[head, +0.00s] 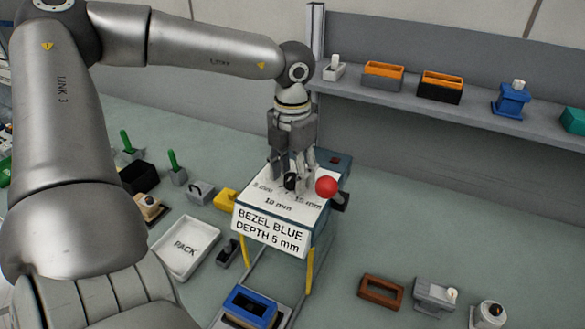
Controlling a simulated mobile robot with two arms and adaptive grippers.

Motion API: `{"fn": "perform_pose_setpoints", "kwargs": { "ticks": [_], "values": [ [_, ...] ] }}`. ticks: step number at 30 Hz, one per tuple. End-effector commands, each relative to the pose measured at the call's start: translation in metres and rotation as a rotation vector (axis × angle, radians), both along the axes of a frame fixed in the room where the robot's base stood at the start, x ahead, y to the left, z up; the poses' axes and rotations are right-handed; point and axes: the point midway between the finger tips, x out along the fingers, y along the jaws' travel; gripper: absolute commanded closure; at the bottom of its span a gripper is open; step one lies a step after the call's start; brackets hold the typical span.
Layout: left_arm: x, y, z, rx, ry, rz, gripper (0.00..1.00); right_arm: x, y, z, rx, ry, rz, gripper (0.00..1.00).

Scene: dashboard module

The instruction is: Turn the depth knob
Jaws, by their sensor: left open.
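The depth knob (291,182) is a small black knob on the white top of a module (262,214) in the middle of the head view. The top has depth marks printed around the knob, including 10 mm. A sign on the module's front (270,232) reads "BEZEL BLUE DEPTH 5 mm". My left gripper (290,187) points down over the knob, its fingers open on either side of it. The fingers hide part of the knob, and I cannot tell whether they touch it. My right gripper is not in view.
A red ball (327,187) stands at the module's right edge. A blue frame (249,305) and a brown frame (381,291) lie in front. A shelf (470,115) with several parts runs behind.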

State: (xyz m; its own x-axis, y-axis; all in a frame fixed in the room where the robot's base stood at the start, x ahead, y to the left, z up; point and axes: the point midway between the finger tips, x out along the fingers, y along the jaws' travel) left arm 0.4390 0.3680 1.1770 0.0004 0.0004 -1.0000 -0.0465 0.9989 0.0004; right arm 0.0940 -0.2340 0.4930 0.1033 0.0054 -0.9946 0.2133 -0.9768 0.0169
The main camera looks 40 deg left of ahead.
Motion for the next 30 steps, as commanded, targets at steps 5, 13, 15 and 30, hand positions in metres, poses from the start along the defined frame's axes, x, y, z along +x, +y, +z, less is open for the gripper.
{"fn": "perform_pose_setpoints", "kwargs": {
  "ticks": [5, 13, 15, 30],
  "values": [
    [0.000, 0.000, -0.001, 0.000, 0.000, 0.000, 0.51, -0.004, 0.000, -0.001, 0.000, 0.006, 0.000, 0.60],
    [0.000, 0.000, 0.000, 0.000, 0.000, 0.000, 0.80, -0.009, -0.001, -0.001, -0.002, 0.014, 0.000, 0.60],
    [0.000, 0.000, 0.000, 0.000, 0.000, 0.000, 0.89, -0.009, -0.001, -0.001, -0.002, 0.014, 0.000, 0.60],
    [0.001, 0.000, -0.003, 0.002, -0.002, -0.107, 0.96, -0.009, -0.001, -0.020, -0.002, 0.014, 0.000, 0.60]
  ]
}}
